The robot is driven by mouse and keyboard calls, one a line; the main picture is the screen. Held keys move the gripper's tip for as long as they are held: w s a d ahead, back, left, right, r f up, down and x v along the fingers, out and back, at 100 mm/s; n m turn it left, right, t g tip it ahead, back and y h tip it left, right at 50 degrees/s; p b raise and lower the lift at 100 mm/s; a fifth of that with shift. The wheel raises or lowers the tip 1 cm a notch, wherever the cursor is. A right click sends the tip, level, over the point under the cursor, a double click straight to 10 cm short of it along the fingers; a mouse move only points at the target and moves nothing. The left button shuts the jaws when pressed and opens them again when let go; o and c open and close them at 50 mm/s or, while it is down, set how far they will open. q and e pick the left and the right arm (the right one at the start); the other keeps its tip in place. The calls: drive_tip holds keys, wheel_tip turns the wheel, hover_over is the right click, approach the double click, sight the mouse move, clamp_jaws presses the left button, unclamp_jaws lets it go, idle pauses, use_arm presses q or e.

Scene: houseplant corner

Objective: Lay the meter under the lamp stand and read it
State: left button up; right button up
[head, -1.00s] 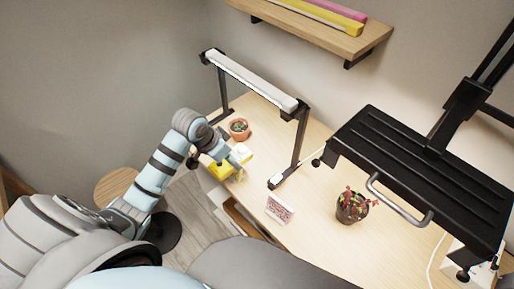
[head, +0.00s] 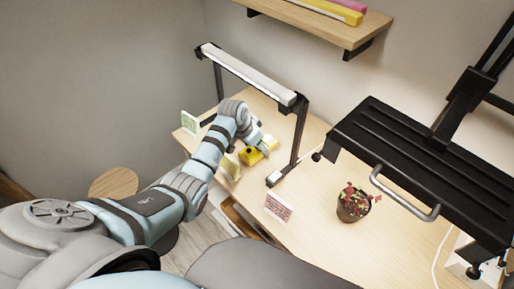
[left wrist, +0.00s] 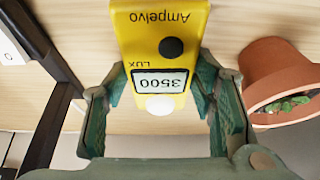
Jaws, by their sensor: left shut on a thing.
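The lamp stand (head: 248,72) is a long white light bar on black posts, standing on the desk. My left gripper (head: 262,146) is low over the desk, near the stand's right-hand post. It is shut on the yellow meter (head: 251,157). In the left wrist view the meter (left wrist: 160,40) sits between the green fingers of the gripper (left wrist: 160,85). Its face appears upside down, with "Ampelvo", a black button, a white dome and a display showing 3500 LUX. I cannot tell whether the meter touches the desk. My right gripper is not seen.
A terracotta pot (left wrist: 275,85) with a small plant is close to the gripper. A red-leaved plant (head: 353,203) is beside the black shelf (head: 420,165).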

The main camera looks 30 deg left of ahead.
use_arm(q)
drive_tip(key=shift+f, duration=0.3)
drive_tip(key=shift+f, duration=0.15)
drive_tip(key=o, duration=1.4)
drive_tip(key=shift+c, duration=0.2)
drive_tip(key=p+v, duration=0.3)
drive_tip(key=v, duration=0.9)
drive_tip(key=shift+p, duration=0.35)
